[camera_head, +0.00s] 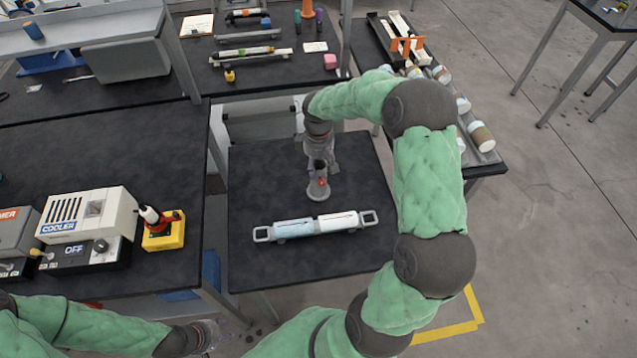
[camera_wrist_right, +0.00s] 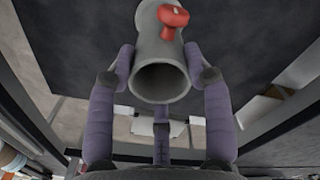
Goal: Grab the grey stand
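The grey stand (camera_head: 318,194) is upright on the small dark table, with a round base and a red knob on its side. In the right wrist view its grey tube (camera_wrist_right: 155,45) points its open end at the camera. My right gripper (camera_head: 319,160) reaches down over the stand from above. In the right wrist view the purple fingers of this gripper (camera_wrist_right: 159,62) are on both sides of the tube and appear to touch it. My left gripper (camera_head: 207,335) is low at the left, away from the stand; its fingers are too unclear to judge.
A pale blue and white double-handled piece (camera_head: 317,226) lies in front of the stand on the table (camera_head: 260,180). A cooler box (camera_head: 88,215) and a yellow block with a red-handled device (camera_head: 163,236) sit on the left bench. Several jars (camera_head: 481,136) lie on the right bench.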

